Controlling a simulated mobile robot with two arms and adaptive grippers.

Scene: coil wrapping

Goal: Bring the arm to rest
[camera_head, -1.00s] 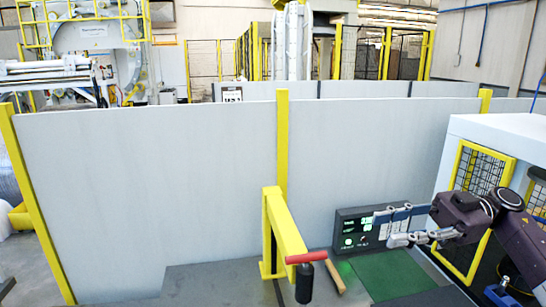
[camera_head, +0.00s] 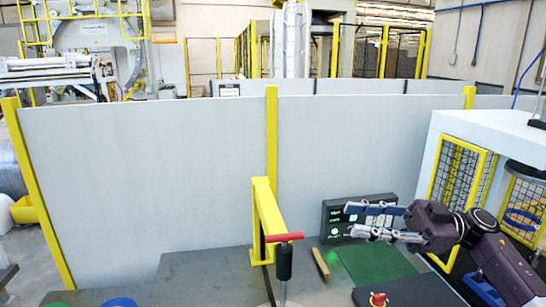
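My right gripper (camera_head: 348,220) is at the right of the head view, on my dark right arm (camera_head: 470,228). Its two grey fingers are spread apart with a gap between them, and nothing is held. The fingers show in front of the dark control panel (camera_head: 330,232) with its lit display and partly cover it. Whether they touch the panel cannot be told. My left gripper is out of view.
A yellow post (camera_head: 266,210) stands on the grey bench (camera_head: 205,272), beside a red-handled black tool (camera_head: 284,262). A green mat (camera_head: 375,266), a wooden strip (camera_head: 320,264) and a red button (camera_head: 378,299) lie nearby. Grey panels (camera_head: 140,180) stand behind. A white caged cabinet (camera_head: 490,130) is right.

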